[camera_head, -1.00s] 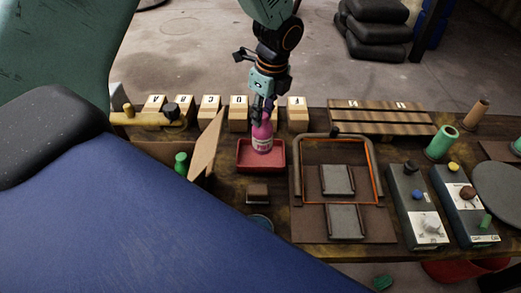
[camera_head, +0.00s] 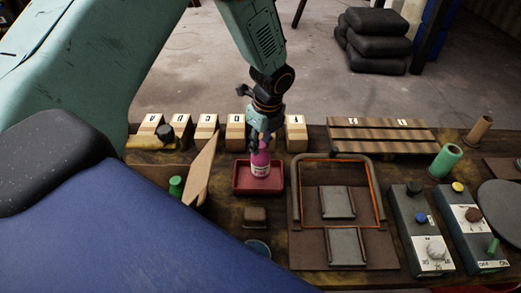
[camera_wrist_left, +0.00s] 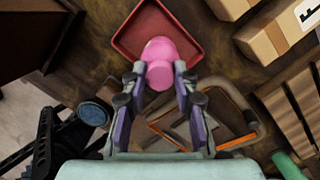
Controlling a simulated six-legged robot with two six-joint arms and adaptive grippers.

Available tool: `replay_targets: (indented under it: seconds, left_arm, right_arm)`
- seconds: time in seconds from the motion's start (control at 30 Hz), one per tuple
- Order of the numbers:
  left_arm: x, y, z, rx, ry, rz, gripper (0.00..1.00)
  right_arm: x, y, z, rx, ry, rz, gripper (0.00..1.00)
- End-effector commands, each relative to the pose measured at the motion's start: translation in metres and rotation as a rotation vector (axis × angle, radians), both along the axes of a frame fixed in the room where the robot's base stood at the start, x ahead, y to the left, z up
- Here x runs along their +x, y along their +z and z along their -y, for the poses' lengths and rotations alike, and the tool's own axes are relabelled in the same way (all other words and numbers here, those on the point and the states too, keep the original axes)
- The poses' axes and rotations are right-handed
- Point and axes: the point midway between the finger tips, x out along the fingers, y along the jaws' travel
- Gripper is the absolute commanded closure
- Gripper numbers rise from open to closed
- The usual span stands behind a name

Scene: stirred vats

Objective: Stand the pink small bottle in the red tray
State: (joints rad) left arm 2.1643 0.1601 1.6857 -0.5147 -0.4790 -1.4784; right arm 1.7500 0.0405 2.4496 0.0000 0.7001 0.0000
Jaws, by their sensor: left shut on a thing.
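The pink small bottle (camera_head: 260,163) stands upright in the head view, over or in the red tray (camera_head: 243,181). My left gripper (camera_head: 260,143) is shut on the bottle's upper part from above. In the left wrist view the pink bottle (camera_wrist_left: 160,58) sits between the fingertips of my left gripper (camera_wrist_left: 160,74), and the red tray (camera_wrist_left: 126,42) shows beyond it. I cannot tell whether the bottle's base touches the tray floor. My right gripper is not in view.
A row of lettered wooden blocks (camera_head: 208,127) stands behind the tray. A leaning board (camera_head: 199,174) is to its left and a wire-framed panel (camera_head: 377,222) to its right. A small brown block (camera_head: 255,215) lies in front. Control boxes (camera_head: 419,222) stand farther right.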

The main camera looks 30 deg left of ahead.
Motion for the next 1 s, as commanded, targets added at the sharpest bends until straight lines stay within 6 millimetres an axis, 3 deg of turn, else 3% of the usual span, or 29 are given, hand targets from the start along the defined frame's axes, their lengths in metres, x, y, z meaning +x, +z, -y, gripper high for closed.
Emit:
replay_targets:
  seconds: [0.2,0.57,0.6,0.83,1.0]
  left_arm:
    - [0.000,-0.029,-0.002,0.000,0.001,-0.002,1.00]
    - [0.002,-0.032,-0.002,0.000,0.001,-0.001,1.00]
    - [0.002,-0.032,-0.002,0.000,0.001,-0.001,0.69]
    - [0.002,-0.031,-0.002,-0.001,0.001,-0.002,0.49]
    - [0.002,-0.031,-0.002,-0.001,0.001,-0.002,0.49]
  right_arm:
    - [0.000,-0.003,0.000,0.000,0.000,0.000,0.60]
    - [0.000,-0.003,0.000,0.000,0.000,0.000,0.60]
    - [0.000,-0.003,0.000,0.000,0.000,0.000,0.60]
    - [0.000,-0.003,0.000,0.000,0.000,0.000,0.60]
    - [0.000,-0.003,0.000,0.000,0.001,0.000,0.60]
